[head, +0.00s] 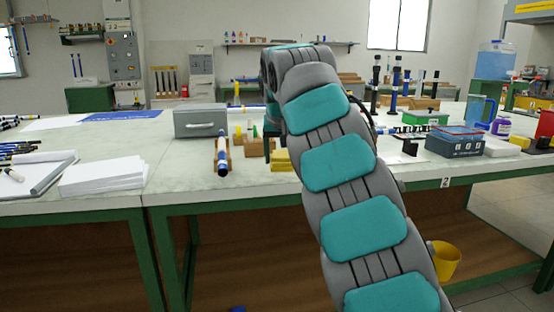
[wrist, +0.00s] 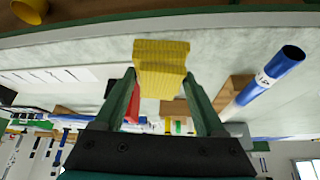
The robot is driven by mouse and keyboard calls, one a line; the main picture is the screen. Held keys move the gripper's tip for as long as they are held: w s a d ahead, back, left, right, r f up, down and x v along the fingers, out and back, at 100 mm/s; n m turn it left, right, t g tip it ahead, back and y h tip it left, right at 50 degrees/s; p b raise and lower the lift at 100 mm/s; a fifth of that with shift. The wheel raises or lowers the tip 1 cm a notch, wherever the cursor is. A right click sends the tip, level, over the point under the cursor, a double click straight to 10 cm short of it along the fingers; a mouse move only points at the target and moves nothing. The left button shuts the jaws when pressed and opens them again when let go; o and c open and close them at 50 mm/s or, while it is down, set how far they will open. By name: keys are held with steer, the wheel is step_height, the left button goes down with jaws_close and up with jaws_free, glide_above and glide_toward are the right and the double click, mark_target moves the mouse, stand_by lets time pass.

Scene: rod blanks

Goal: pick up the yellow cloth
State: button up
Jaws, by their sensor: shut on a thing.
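The yellow cloth (head: 281,161) is a folded, thick pad near the front edge of the table, just left of my arm in the head view. In the wrist view the yellow cloth (wrist: 161,55) sits between the fingertips of my gripper (wrist: 160,80), one green finger on each side. My gripper is shut on it. My arm hides part of the gripper in the head view. I cannot tell whether the cloth is clear of the tabletop.
A blue-and-white rod (head: 222,157) lies on wooden supports left of the cloth; it also shows in the wrist view (wrist: 270,78). A grey metal box (head: 200,121) stands behind it. A dark lidded box (head: 455,144) stands right.

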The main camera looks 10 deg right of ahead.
steer(key=s+d+r+b, duration=0.1)
steer(key=s+d, duration=0.1)
steer(key=s, duration=0.8)
steer(key=shift+s+b, duration=0.35)
